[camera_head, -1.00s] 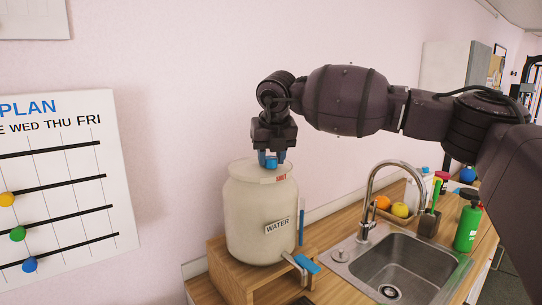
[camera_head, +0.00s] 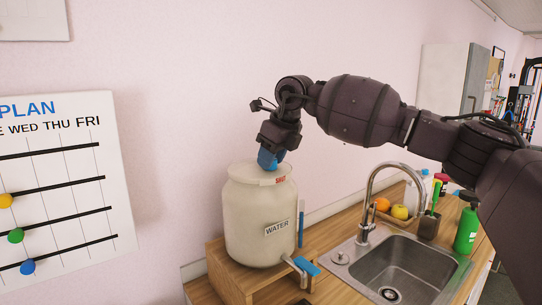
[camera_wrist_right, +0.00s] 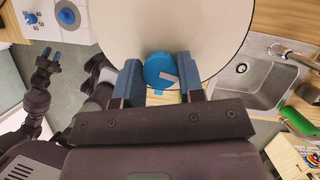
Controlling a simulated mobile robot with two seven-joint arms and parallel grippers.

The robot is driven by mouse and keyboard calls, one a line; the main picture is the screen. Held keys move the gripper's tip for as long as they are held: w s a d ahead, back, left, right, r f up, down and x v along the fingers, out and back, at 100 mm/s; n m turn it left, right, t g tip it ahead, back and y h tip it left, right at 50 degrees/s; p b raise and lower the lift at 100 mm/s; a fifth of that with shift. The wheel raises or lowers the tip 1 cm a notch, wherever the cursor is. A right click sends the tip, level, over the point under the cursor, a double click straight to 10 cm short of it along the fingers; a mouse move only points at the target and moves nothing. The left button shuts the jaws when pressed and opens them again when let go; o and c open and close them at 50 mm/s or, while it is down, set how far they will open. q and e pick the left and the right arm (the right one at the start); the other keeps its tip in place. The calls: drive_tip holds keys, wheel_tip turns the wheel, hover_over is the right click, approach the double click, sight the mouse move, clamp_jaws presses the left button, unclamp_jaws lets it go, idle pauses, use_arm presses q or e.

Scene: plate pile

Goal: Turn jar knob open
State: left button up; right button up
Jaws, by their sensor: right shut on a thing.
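A large cream jar (camera_head: 255,215) with a WATER label stands on a wooden stand. A red-lettered label, which seems to read SHUT, is on its rim. My right gripper (camera_head: 270,160) is over the top of the jar, tilted and turned. In the right wrist view the round blue knob (camera_wrist_right: 160,70) with a pale mark sits on the white lid (camera_wrist_right: 175,30), between the two blue fingers of my right gripper (camera_wrist_right: 160,82), which is shut on it. The head view mostly hides the knob. My left gripper (camera_wrist_right: 50,54) shows small at the left of the wrist view, fingertips apart.
A blue-handled tap (camera_head: 306,266) sticks out low at the jar's right. The wooden stand (camera_head: 228,275) is under the jar. A sink (camera_head: 400,265) with a faucet (camera_head: 375,190) is to the right, with a green bottle (camera_head: 467,230) beyond. A wall planner (camera_head: 65,190) hangs at left.

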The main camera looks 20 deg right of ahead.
drive_tip(key=shift+n+y, duration=0.3)
drive_tip(key=shift+n, duration=0.7)
drive_tip(key=shift+g, duration=0.3)
drive_tip(key=o, duration=0.9)
drive_tip(key=shift+r, duration=0.1)
drive_tip(key=v, duration=1)
drive_tip(key=shift+s+d+r+b, duration=0.1)
drive_tip(key=shift+r+b, duration=0.2)
drive_tip(key=shift+b, duration=0.05)
